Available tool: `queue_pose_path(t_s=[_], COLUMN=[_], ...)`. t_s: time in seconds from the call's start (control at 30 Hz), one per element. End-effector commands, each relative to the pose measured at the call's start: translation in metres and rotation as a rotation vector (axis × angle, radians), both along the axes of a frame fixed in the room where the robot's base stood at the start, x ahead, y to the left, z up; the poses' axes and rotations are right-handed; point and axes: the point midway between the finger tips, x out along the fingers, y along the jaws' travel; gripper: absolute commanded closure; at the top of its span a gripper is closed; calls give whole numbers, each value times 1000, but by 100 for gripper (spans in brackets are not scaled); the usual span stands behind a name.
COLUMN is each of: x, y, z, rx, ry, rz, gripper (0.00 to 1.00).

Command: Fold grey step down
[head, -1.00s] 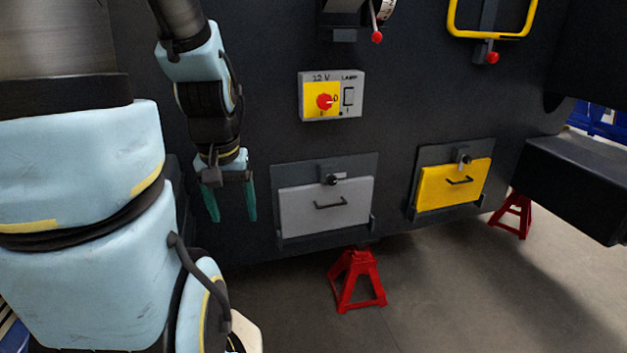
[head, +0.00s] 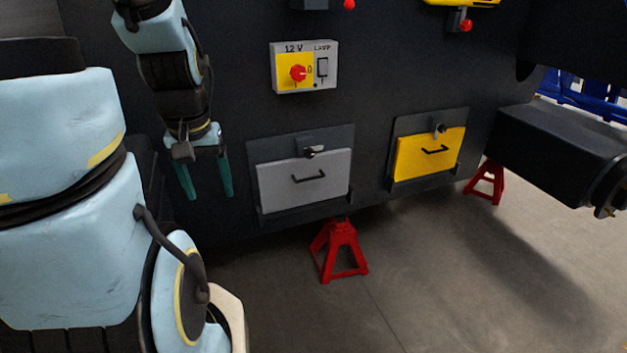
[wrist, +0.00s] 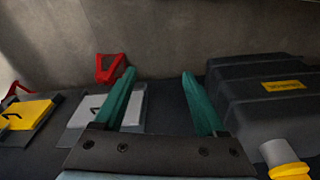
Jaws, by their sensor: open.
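The grey step (head: 290,187) is folded up flat against the dark chassis panel, with a black bar handle (head: 309,176) on its face and a small latch (head: 314,151) at its top edge. It also shows in the wrist view (wrist: 133,106), partly hidden behind a finger. My gripper (head: 207,192) has two green fingers, open and empty, pointing down to the left of the grey step and apart from it. In the wrist view the open fingers (wrist: 158,75) have a wide gap between them.
A yellow step (head: 410,157) with its own latch is to the right. A 12 V switch box (head: 304,67) sits above the grey step. Red stands (head: 339,250) are under the chassis. A dark box with a yellow label (wrist: 284,86) lies right of my gripper in the wrist view.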

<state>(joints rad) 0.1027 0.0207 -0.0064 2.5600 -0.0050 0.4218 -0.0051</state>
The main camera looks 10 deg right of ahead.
Motion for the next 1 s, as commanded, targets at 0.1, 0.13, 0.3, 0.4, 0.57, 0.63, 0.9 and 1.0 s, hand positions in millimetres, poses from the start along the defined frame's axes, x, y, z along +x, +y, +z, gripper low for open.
queue_pose_path(t_s=[0.1,0.13,0.3,0.4,0.57,0.63,0.9,1.0], x=[0,0,1,10,53,79,170,196], y=[0,0,0,-6,-37,-56,-126,-149], z=[0,0,-1,-12,-56,-77,-143,-163], rx=[0,0,0,-7,-26,-24,91,177], ry=[0,0,-2,-27,-163,-254,-614,-738], rz=[0,0,-2,-29,-161,-241,-510,-591], gripper=[26,26,33,44,62,70,73,73])
